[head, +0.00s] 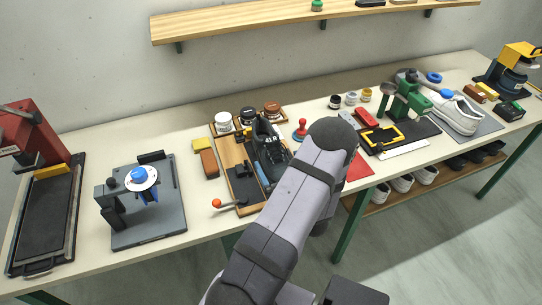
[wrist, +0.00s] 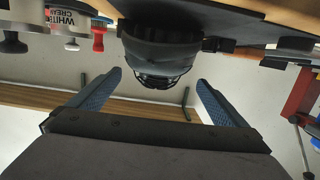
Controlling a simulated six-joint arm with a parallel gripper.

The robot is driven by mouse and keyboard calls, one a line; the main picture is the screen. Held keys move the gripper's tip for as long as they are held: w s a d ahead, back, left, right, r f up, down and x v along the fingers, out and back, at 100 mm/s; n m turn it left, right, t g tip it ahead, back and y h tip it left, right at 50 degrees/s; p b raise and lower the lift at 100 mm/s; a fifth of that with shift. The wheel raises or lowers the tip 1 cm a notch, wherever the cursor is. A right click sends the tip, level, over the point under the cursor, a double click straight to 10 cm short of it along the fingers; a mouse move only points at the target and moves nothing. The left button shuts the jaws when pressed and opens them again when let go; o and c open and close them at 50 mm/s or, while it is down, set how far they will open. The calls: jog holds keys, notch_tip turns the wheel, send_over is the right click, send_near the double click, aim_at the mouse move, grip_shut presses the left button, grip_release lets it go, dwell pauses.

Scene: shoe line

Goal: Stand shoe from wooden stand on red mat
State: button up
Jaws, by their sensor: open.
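A black shoe (head: 268,146) marked "41 R" lies on the wooden stand (head: 228,150) in the head view. In the wrist view, which is upside down, the shoe's dark rounded end (wrist: 160,50) hangs in line with the gap between my fingers. My gripper (wrist: 159,78) is open, its blue-padded fingers apart on either side, with a visible gap to the shoe. The head view mostly hides my gripper behind my arm. The red mat (head: 359,169) shows to the right of my arm, partly covered by it.
Cream jars (head: 247,115) stand behind the shoe, and a red-handled stamp (head: 301,131) is to its right. An orange-knobbed lever (head: 217,203) sits at the stand's front. A grey fixture (head: 148,215) stands left. A yellow-framed black pad (head: 383,138) lies beyond the mat.

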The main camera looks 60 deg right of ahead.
aim_at(274, 150)
jog(key=shift+p+x, duration=1.75)
jog(key=shift+x, duration=1.5)
jog(key=shift+s+d+r, duration=0.1)
jog(key=shift+s+d, duration=0.05)
jog(key=shift+c, duration=0.5)
jog(key=shift+r, duration=0.1)
jog(key=c, duration=1.5)
jog(key=shift+r, duration=0.2)
jog(key=shift+r+b, duration=1.5)
jog(key=shift+r, duration=3.3)
